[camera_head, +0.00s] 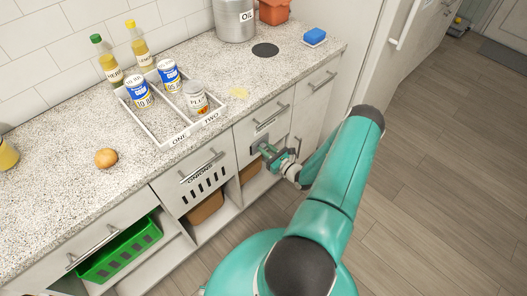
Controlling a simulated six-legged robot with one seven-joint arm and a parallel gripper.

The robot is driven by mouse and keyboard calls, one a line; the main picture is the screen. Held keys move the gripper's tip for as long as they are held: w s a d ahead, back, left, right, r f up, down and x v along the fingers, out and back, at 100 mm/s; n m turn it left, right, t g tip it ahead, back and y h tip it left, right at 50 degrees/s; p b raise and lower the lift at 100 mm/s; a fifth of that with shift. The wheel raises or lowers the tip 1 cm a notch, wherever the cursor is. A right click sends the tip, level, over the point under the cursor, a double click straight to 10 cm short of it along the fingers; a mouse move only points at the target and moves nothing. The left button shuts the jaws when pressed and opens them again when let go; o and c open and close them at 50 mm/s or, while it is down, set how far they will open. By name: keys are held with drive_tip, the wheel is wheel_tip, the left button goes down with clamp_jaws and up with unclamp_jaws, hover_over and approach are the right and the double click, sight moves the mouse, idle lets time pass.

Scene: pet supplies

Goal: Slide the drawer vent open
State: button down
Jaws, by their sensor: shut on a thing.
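The drawer front (243,131) right of the middle carries a small dark grey vent plate (254,148) below its bar handle. My gripper (266,150) is at this plate, shut on a part of the vent. The gripper hides the part it holds and much of the plate, so I cannot tell how far the vent is open. The drawer itself looks closed. To its left, another drawer front (178,197) is marked ONIONS and shows a row of dark slots.
The speckled counter (70,200) above holds a white divided tray (172,141) with cans and a jar, bottles, an onion (106,158), an OIL pot (234,20) and a blue sponge (315,36). A green basket (120,252) sits in the lower left shelf.

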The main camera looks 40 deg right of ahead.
sight(273, 133)
drive_tip(key=d, duration=0.8)
drive_tip(key=shift+w+d, duration=0.1)
drive_tip(key=shift+w, duration=0.05)
drive_tip(key=c, duration=1.2)
unclamp_jaws()
drive_tip(key=s, duration=1.4)
drive_tip(key=shift+d, duration=0.2)
